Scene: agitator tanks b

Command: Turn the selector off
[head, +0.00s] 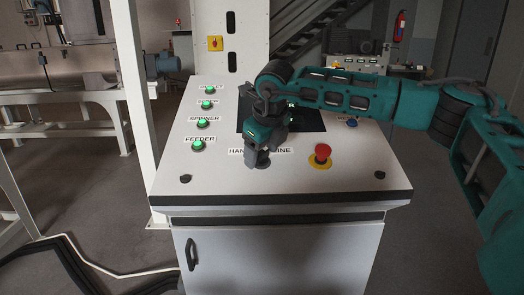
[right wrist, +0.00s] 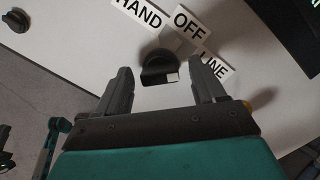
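The selector (right wrist: 158,66) is a black round knob on the sloping white panel, with a white mark at its right end in the right wrist view. The HAND label (right wrist: 137,12), OFF label (right wrist: 188,22) and LINE label (right wrist: 212,66) sit around it. My right gripper (right wrist: 161,68) is open, with one finger on each side of the knob; I cannot tell whether they touch it. In the head view, my right gripper (head: 258,162) points down at the panel and hides most of the knob and the OFF label.
A red emergency button (head: 322,150) on a yellow base stands right of the selector. Several lit green buttons, such as the FEEDER button (head: 197,146), line the panel's left side. A dark screen (head: 311,121) is behind my right arm. A white post (head: 131,90) stands left of the panel.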

